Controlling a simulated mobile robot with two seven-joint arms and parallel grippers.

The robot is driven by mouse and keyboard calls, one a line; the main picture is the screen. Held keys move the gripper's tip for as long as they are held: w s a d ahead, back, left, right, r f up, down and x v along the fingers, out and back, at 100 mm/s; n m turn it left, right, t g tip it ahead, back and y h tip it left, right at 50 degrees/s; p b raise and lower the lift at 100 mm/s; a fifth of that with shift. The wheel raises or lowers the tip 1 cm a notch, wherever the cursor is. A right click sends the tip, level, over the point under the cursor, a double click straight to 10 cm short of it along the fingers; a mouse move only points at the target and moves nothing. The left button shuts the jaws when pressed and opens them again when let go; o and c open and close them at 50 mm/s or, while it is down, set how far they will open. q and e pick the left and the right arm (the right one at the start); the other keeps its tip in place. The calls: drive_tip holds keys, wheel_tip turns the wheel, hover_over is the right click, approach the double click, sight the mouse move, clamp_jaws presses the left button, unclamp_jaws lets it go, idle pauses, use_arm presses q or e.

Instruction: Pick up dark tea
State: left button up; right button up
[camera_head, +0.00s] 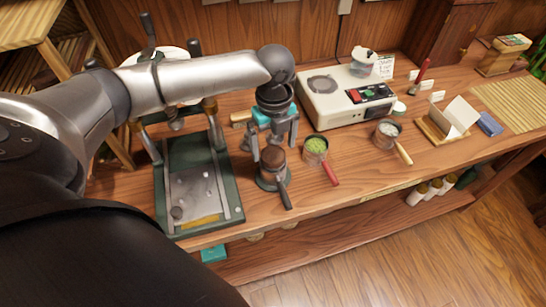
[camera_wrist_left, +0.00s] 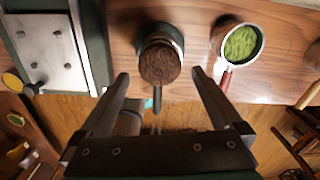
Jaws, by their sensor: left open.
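The dark tea (camera_head: 273,155) is loose brown leaf in a small round metal cup with a dark handle, on the wooden table beside the green press. In the left wrist view the dark tea (camera_wrist_left: 160,66) lies just beyond my fingertips, its handle pointing back between the fingers. My left gripper (camera_head: 274,142) is over the cup, pointing down, open and empty. Its two fingers also show apart in the left wrist view (camera_wrist_left: 160,77). Whether a finger touches the cup cannot be told. My right gripper is not in view.
A green press (camera_head: 235,185) stands close left of the cup. A cup of green tea (camera_head: 316,145) with a red handle is close right. A pale cup (camera_head: 387,130) and a white scale (camera_head: 338,105) stand farther right and behind. The table's front edge is near.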

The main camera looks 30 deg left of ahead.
sight(273, 158)
use_arm(q)
wheel_tip(273, 158, down, 2)
drive_tip(key=shift+f, duration=0.25)
drive_tip(key=c, duration=1.3)
